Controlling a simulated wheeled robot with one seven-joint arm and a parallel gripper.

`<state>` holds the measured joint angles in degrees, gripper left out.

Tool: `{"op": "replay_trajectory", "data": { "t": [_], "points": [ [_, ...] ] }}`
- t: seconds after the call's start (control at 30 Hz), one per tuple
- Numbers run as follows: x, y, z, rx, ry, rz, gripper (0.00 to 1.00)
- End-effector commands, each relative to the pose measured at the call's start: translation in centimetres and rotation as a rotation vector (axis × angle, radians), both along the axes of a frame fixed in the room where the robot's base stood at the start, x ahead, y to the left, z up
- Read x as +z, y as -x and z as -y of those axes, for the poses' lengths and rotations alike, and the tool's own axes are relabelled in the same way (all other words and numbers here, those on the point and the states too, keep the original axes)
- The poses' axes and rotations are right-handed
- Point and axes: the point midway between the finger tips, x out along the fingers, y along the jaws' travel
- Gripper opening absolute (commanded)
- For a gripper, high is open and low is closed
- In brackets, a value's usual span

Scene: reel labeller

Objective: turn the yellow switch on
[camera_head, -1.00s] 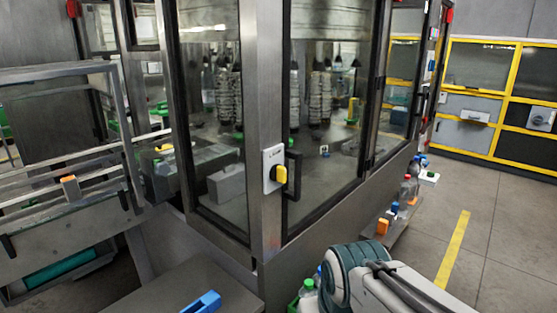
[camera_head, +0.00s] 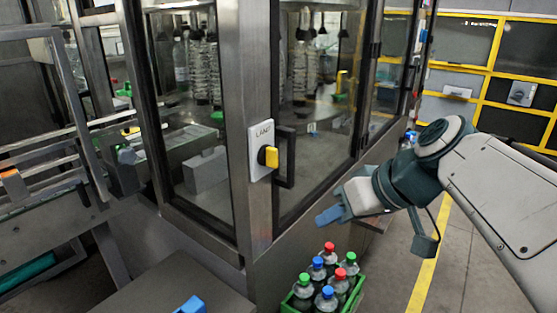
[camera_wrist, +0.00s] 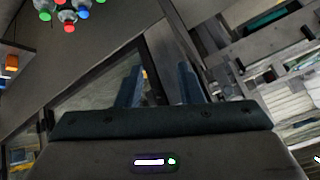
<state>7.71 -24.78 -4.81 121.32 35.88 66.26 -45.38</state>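The yellow switch (camera_head: 268,157) is a knob on a light plate (camera_head: 259,140), fixed to the steel corner post of the glass-walled machine. Its handle looks upright in the head view. My gripper (camera_head: 326,216) is to the right of the switch and lower in the head view, apart from it, with its blue fingertips pointing left. In the wrist view my gripper (camera_wrist: 160,72) shows two blue fingers spread apart with nothing held between them. I cannot make out the switch in the wrist view.
A black door handle (camera_head: 285,157) stands just right of the switch. A green crate (camera_head: 357,296) of capped bottles is on the floor below my gripper; bottles (camera_wrist: 68,14) also show in the wrist view. A blue object (camera_head: 191,305) lies on the grey surface at lower left.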

Motion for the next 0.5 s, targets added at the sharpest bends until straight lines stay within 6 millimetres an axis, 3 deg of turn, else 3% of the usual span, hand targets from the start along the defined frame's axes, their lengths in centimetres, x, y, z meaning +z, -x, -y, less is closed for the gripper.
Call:
{"op": "replay_trajectory", "data": {
  "t": [0.1,0.3,0.5],
  "points": [
    [4.0,-2.2,0.0,0.125,-0.076,0.2,0.34],
    [10.1,-3.6,0.3,0.273,-0.124,0.481,0.34],
    [12.1,-4.1,0.0,0.322,-0.129,0.581,0.34]
  ]
}}
